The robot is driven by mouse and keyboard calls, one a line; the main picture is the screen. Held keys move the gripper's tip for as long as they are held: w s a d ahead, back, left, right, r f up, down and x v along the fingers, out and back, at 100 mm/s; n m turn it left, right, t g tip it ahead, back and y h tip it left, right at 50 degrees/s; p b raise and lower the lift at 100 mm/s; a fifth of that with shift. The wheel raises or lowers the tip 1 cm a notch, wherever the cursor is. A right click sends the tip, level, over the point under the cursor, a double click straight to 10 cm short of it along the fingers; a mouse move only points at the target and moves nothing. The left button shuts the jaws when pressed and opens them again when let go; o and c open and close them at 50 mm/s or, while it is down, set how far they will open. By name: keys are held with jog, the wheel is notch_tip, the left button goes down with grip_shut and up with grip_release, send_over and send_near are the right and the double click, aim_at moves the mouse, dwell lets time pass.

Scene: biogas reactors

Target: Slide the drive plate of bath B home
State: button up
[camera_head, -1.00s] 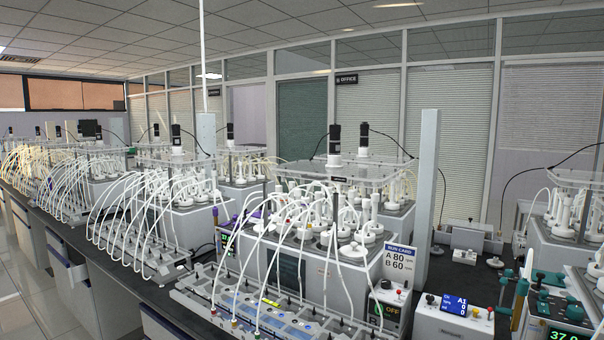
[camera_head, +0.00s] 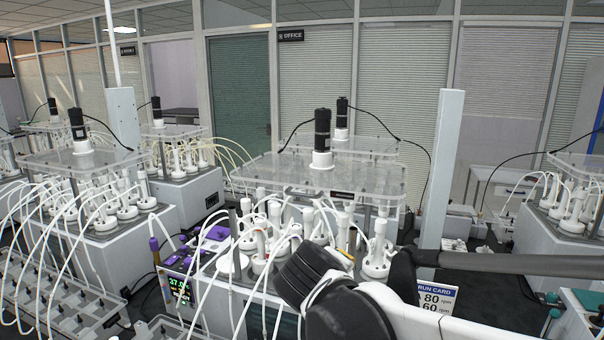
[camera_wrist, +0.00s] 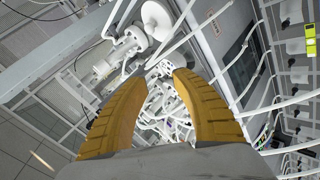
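A clear drive plate (camera_head: 315,177) with a black motor (camera_head: 322,130) on a white collar lies level above the nearest bath, in the middle of the head view. White stirrer heads (camera_head: 262,238) and looping white tubes crowd below it. I cannot read a letter marking this bath as B. My gripper (camera_wrist: 157,75) is open and empty in the wrist view, with ribbed orange finger pads. White fittings and tubes (camera_wrist: 165,105) show beyond and between its fingers; no contact shows. In the head view, my dark arm covers the bath's front, and I cannot make out the fingers.
A run card (camera_head: 437,297) stands at the right, partly hidden by my arm. A grey-white post (camera_head: 440,170) rises beside the plate's right end. Other baths with clear plates stand left (camera_head: 82,160) and behind. A tray of tubing (camera_head: 60,290) lies at lower left.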

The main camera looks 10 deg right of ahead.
jog(key=w+a+r+n+t+h+p, duration=0.2)
jog(key=w+a+r+n+p, duration=0.15)
jog(key=w+r, duration=0.45)
jog(key=n+t+h+p, duration=0.1)
jog(key=t, duration=0.1)
send_near(303, 196)
jog(key=x, duration=1)
jog(key=shift+w+d, duration=0.2)
jog(key=shift+w, duration=0.05)
grip_shut()
